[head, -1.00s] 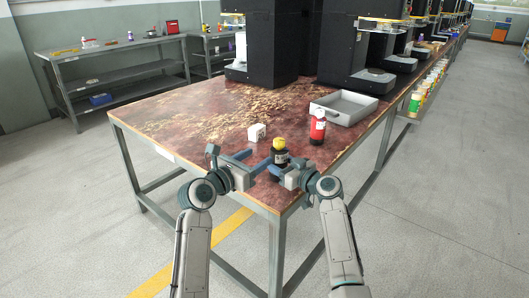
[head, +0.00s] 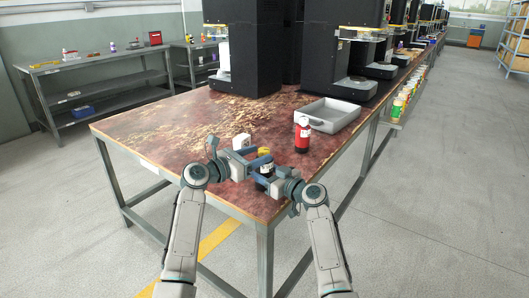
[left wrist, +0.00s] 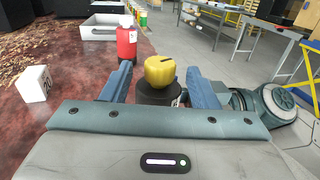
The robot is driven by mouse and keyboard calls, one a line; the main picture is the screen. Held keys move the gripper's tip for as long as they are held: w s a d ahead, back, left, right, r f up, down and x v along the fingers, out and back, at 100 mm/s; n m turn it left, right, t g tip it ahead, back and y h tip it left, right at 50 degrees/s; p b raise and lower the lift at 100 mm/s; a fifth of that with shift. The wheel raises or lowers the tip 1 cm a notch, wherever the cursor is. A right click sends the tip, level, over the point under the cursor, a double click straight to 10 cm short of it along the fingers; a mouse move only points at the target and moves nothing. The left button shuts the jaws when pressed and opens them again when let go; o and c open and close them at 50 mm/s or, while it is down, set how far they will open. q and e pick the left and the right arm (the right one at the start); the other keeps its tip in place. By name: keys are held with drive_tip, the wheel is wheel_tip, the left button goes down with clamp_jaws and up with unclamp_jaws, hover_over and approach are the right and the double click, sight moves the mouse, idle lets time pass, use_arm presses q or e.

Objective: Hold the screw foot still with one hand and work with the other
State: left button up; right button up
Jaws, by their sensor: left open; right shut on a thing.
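The screw foot, a black body (head: 266,171) with a yellow top (head: 264,151), is upright near the table's front corner. My right gripper (head: 271,180) is shut on its dark lower body from the right. My left gripper (head: 261,158) is open, its blue fingers at the height of the yellow top. In the left wrist view the yellow top (left wrist: 161,69) shows between the two open fingers (left wrist: 162,84), with a gap on each side. The foot's lower end is hidden behind the gripper.
A white block (head: 241,141) stands just beyond my left gripper. A red bottle (head: 302,136) with a white cap stands to the right, before a grey tray (head: 329,114). Black machines line the back. The table's left part is clear.

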sight(260, 154)
use_arm(q)
drive_tip(key=shift+x, duration=1.75)
drive_tip(key=c, duration=1)
drive_tip(key=shift+n+t+y, duration=0.7)
drive_tip(key=shift+t+y, duration=0.1)
drive_tip(key=shift+t, duration=0.2)
drive_tip(key=o, duration=1)
